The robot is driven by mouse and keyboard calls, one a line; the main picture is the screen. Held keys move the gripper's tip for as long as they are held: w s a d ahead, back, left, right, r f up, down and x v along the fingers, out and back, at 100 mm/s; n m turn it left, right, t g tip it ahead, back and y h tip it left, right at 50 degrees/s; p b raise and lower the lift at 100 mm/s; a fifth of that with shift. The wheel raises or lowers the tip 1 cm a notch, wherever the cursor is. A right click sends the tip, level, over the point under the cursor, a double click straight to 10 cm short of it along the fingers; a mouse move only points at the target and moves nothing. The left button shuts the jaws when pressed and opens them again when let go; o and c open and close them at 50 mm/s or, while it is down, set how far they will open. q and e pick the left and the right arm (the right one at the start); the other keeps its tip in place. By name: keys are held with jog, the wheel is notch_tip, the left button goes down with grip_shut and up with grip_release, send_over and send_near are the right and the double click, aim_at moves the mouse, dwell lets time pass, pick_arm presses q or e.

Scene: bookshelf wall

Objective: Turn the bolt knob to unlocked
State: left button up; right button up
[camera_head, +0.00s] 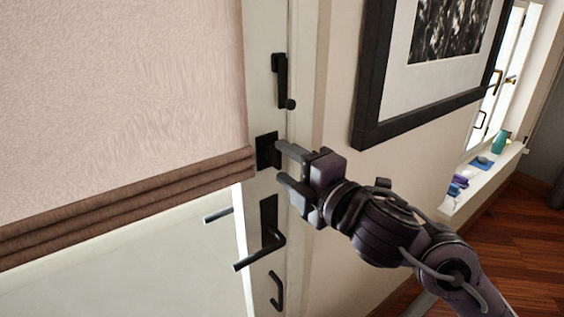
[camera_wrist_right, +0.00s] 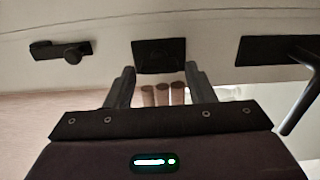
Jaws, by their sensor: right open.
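A black square plate (camera_head: 268,150), likely the bolt's, sits on the white door frame between an upper latch and the lever handle. It also shows in the wrist view (camera_wrist_right: 160,55), straight ahead between and beyond my finger tips. A knob on it is too dark to make out. My right gripper (camera_head: 282,164) is open, its two fingers pointing at the door just right of the plate. In the wrist view the fingers (camera_wrist_right: 159,76) stand apart with nothing held. Whether a finger touches the plate, I cannot tell. My left gripper is not in view.
A black latch with a round knob (camera_head: 281,82) is above the plate. A lever handle (camera_head: 262,250) is below, and a smaller handle (camera_head: 276,290) is lower still. A brown-edged blind (camera_head: 120,200) hangs left. A framed picture (camera_head: 420,75) hangs right.

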jog(key=v, duration=0.5)
jog(key=shift+s+d, duration=0.25)
jog(key=shift+s, duration=0.1)
jog(key=shift+f, duration=0.1)
